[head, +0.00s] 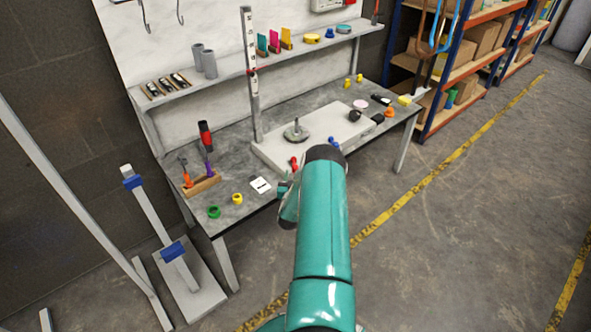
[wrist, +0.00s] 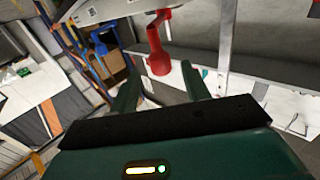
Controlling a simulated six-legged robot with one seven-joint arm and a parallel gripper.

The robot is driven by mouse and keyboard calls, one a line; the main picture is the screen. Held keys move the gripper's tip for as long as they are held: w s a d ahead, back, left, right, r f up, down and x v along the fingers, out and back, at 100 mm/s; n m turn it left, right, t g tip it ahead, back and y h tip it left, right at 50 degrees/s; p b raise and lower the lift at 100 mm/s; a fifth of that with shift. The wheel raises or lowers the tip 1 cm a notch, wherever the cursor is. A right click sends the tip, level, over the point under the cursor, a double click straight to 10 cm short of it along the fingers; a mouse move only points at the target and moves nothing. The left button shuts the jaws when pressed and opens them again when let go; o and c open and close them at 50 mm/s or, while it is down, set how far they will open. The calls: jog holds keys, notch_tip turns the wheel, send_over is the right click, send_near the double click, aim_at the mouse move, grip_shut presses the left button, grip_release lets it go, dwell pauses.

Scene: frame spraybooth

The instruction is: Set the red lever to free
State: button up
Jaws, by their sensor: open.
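The red lever (wrist: 156,52) shows in the wrist view at the top centre, with a thick rounded red body and a narrower bent top end. It lies just beyond my gripper (wrist: 162,86), roughly between the lines of the two dark green fingers. The fingers are apart with nothing between them. In the head view a small red part, seemingly the same lever (head: 293,162), shows at the front edge of the pale board (head: 268,150), partly beside my teal arm. My arm hides the gripper's fingers there. I cannot read any mark for the lever's setting.
A blue lever-like part (wrist: 103,40) stands left of the red one; blue also shows on the board (head: 333,143). A tall upright scale (head: 250,75) and a round metal base (head: 296,132) stand on the bench. A tool holder (head: 201,184) is at left. Floor at right is open.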

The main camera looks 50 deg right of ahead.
aim_at(296, 169)
jog(key=shift+x, duration=2.3)
grip_shut()
